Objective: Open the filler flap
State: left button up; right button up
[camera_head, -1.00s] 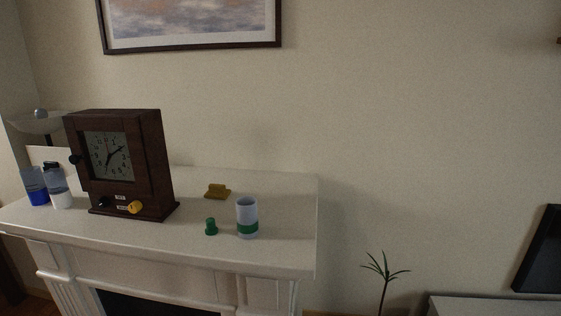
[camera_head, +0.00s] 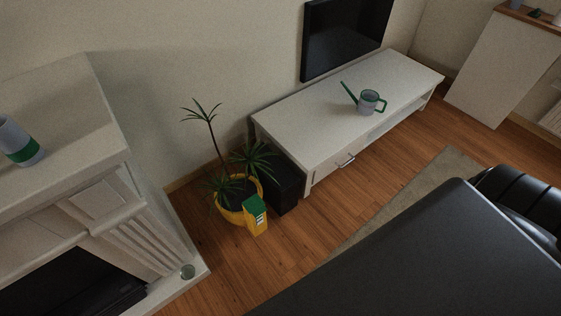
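I cannot make out a filler flap in the head view. A grey watering can (camera_head: 369,102) with a green spout and a green handle stands on the low white bench (camera_head: 300,125). A yellow box with a green top (camera_head: 256,217) stands in front of a potted plant. Neither of my grippers shows in this view.
A white fireplace (camera_head: 75,170) with a grey cup with a green band (camera_head: 19,144) on its mantel is at left. A plant in a yellow pot (camera_head: 231,214) stands on the wooden floor (camera_head: 220,265). A large dark surface (camera_head: 440,255) fills the lower right.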

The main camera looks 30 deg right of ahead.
aim_at(254, 205)
jog(key=z, duration=3.5)
jog(key=i, duration=2.05)
jog(key=u, duration=3.1)
